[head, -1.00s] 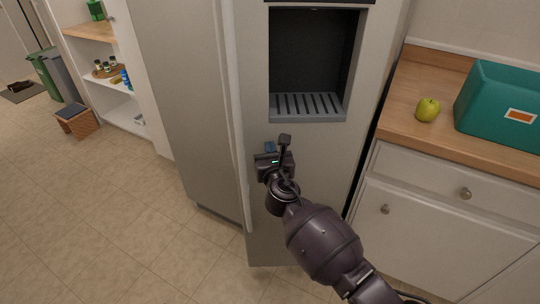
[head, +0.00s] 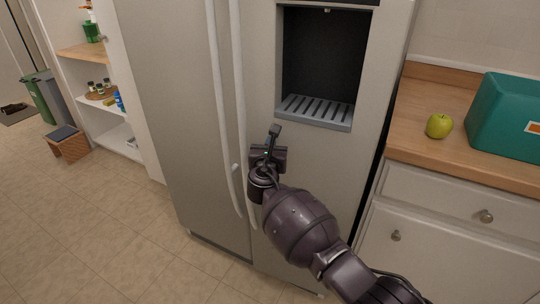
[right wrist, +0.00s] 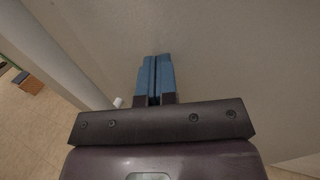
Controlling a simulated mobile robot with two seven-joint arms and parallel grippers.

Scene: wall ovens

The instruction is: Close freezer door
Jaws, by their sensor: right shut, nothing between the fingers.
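The freezer door (head: 300,165) is the right-hand panel of a tall grey two-door fridge, with an ice dispenser recess (head: 322,65) in it. It now looks about flush with the left fridge door (head: 178,120). Two long vertical handles (head: 240,100) run along the seam between the doors. My right gripper (head: 271,138) is at the freezer door's face, just right of its handle and below the dispenser. In the right wrist view its blue fingertips (right wrist: 155,78) are together and empty, pointing at the grey door surface. I cannot tell whether they touch it. My left gripper is out of view.
A wooden counter (head: 440,90) with a green apple (head: 439,125) and a teal box (head: 508,115) stands at the right, above white drawers. Open shelves (head: 92,78) are at the left. The tiled floor (head: 100,220) in front is clear.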

